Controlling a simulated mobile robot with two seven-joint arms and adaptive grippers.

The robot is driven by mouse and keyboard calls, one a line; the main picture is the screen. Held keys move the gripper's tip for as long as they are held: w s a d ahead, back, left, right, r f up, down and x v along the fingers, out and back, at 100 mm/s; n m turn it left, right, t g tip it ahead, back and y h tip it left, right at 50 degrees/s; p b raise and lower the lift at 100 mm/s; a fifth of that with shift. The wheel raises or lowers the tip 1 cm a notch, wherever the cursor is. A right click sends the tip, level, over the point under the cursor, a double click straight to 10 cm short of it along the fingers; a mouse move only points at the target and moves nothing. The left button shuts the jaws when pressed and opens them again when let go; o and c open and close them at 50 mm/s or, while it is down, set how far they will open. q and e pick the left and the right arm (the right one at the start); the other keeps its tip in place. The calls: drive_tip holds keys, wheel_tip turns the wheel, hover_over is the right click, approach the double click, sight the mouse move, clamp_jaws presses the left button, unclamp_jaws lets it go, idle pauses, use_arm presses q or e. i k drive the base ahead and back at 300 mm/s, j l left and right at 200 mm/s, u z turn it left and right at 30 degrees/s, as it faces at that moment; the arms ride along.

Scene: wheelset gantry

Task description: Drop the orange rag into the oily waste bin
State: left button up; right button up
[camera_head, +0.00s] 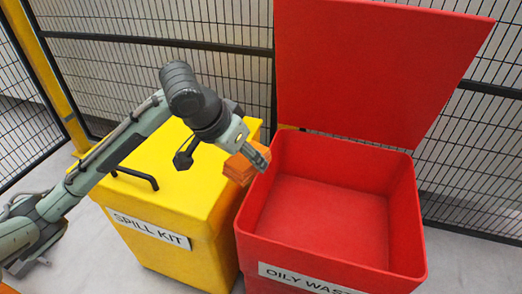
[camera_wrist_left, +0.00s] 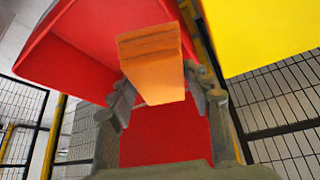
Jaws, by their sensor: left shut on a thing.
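The orange rag (camera_head: 238,169) is a folded, layered block. My left gripper (camera_head: 254,157) is shut on it and holds it in the air by the left rim of the oily waste bin (camera_head: 420,255). The bin is red, with its lid (camera_head: 380,70) standing open and its visible inside empty. In the left wrist view the rag (camera_wrist_left: 152,62) sits between the two fingers (camera_wrist_left: 160,92), with the red bin (camera_wrist_left: 70,55) beyond it at the upper left. My right gripper is not in view.
A yellow spill kit box (camera_head: 180,205) with a black handle (camera_head: 138,178) stands left of the bin, under my left arm. A black mesh fence (camera_head: 210,50) with a yellow post (camera_head: 45,70) runs behind. The bin's opening is clear.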

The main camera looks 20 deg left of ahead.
sight(315, 243)
drive_tip(key=j+z, duration=0.6)
drive_tip(key=z, duration=0.15)
drive_tip(key=k+j+z, duration=0.15)
drive_tip(key=z, duration=0.2)
drive_tip(key=j, duration=0.1)
